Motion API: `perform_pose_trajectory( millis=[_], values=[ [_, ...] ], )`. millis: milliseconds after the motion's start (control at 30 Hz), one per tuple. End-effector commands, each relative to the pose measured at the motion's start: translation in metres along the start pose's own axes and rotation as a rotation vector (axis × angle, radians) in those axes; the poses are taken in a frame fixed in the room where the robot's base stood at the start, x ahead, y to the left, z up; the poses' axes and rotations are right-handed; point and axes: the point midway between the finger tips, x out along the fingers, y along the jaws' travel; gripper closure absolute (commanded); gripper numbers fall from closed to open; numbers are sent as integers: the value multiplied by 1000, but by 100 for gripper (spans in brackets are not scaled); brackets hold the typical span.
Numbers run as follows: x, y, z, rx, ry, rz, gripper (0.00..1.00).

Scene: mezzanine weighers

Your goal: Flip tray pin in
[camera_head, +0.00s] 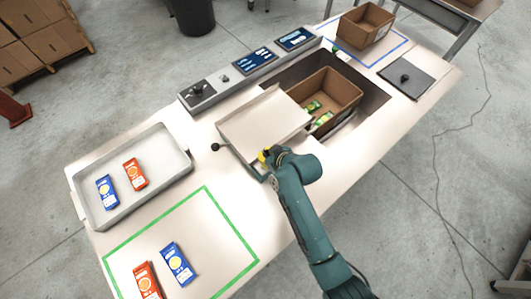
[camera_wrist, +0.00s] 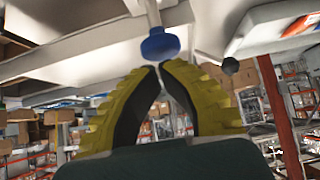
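A pale flip tray (camera_head: 262,122) sits mid-bench, beside the opening that holds a cardboard box. It looks slightly tilted. A black ball knob (camera_head: 215,147) sticks out near its left corner, and a dark ball also shows in the wrist view (camera_wrist: 230,65). In the wrist view, a blue knob (camera_wrist: 160,45) hangs on a pale stem under a light surface; I cannot tell for sure that it is the tray pin. My gripper (camera_wrist: 158,66) points up at the blue knob, its yellow fingertips nearly together just below it. No object shows between them. In the head view my gripper (camera_head: 266,157) is at the tray's front edge, partly hidden by my wrist.
The cardboard box (camera_head: 345,88) in the opening holds green packets (camera_head: 313,106). A grey tray (camera_head: 85,190) with blue and orange packets stands left. More packets lie inside a green outline (camera_head: 232,228). A console (camera_head: 200,97) lines the back. Another box (camera_head: 365,25) stands far right.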

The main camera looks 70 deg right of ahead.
Motion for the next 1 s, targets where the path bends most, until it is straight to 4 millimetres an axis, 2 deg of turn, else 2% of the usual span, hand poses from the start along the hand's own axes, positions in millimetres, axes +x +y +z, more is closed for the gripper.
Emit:
perform_pose_trajectory(
  millis=[233,600,767,900,1000],
  values=[
    [21,0,22,1,-3,0,100],
    [20,0,20,0,-1,0,100],
    [6,-1,5,-2,0,-2,100],
    [-15,-3,-17,-4,-1,-5,100],
    [-34,-3,-7,-3,-1,-3,100]
  ],
)
